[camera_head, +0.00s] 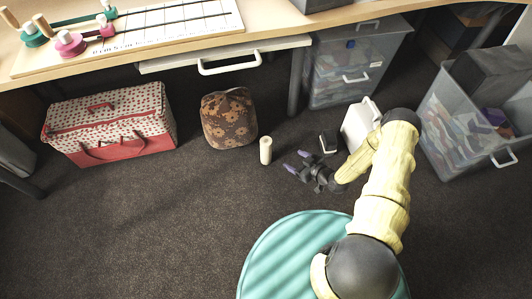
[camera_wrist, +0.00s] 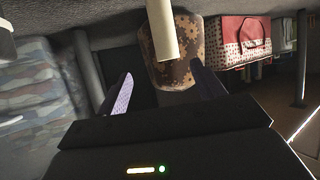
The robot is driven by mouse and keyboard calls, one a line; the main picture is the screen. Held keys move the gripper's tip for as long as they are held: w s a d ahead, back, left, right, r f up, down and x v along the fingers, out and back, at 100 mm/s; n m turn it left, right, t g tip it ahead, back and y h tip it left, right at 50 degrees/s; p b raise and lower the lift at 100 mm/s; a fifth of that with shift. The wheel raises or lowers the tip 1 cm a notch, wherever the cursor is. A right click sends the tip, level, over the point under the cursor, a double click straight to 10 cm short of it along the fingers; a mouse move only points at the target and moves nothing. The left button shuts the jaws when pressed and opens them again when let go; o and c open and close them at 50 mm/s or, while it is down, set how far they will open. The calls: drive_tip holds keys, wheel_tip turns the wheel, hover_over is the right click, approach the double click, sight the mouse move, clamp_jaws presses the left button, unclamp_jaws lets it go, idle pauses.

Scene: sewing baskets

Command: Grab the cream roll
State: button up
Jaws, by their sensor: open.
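The cream roll (camera_head: 265,150) stands upright on the dark carpet, in front and to the right of a brown floral pouf. In the wrist view the cream roll (camera_wrist: 162,30) shows at the top middle, beyond the fingertips and roughly between their lines. My gripper (camera_head: 294,162) is low near the floor, just right of the roll and apart from it. Its two fingers (camera_wrist: 161,82) are spread with nothing between them.
The brown floral pouf (camera_head: 229,118) stands close behind the roll. A red dotted sewing basket (camera_head: 110,122) is at the left. A small dark box (camera_head: 328,142) and a white container (camera_head: 357,125) stand near my arm. Carpet in front is free.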

sight(270, 150)
drive_tip(key=shift+s+a+f, duration=0.3)
drive_tip(key=shift+s+f, duration=0.05)
drive_tip(key=shift+f, duration=0.1)
drive_tip(key=b+x, duration=0.6)
drive_tip(key=x, duration=0.6)
drive_tip(key=shift+w+r, duration=0.1)
drive_tip(key=shift+r, duration=0.05)
drive_tip(key=shift+w+a+r, duration=0.1)
